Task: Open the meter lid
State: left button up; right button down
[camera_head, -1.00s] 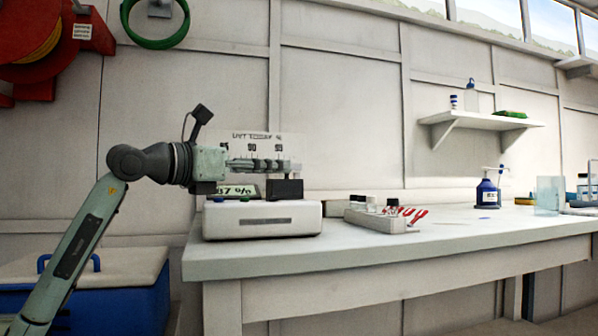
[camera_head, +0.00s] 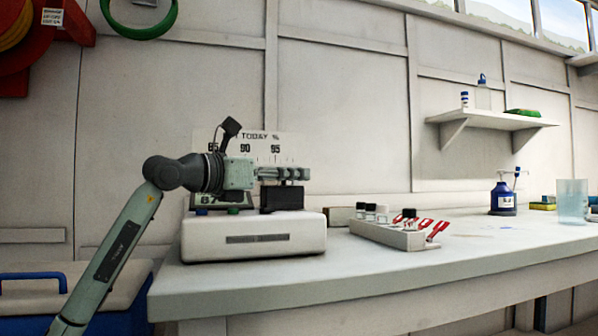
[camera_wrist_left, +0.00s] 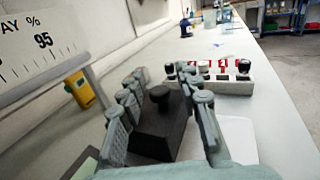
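The meter (camera_head: 205,240) is a white box near the left end of the bench. Its black lid (camera_head: 283,200) sits on the right of its top and looks closed. In the left wrist view the lid (camera_wrist_left: 152,136) shows a round black knob (camera_wrist_left: 160,94). My left gripper (camera_head: 303,174) is just above the lid, fingers pointing right. In the left wrist view the fingers of the left gripper (camera_wrist_left: 160,80) are spread apart, with the knob between them; I cannot tell if they touch it. The meter's display (camera_head: 208,199) is partly hidden behind my arm. My right gripper is not in view.
A white rack (camera_head: 388,236) with black-capped vials and red-handled items stands right of the meter. A blue bottle (camera_head: 503,199) and clear beaker (camera_head: 573,202) are farther right. A printed scale panel (camera_head: 284,148) stands behind the gripper. The bench front right is clear.

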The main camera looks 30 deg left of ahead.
pick_arm(q)
jog(key=shift+x, duration=1.3)
grip_shut()
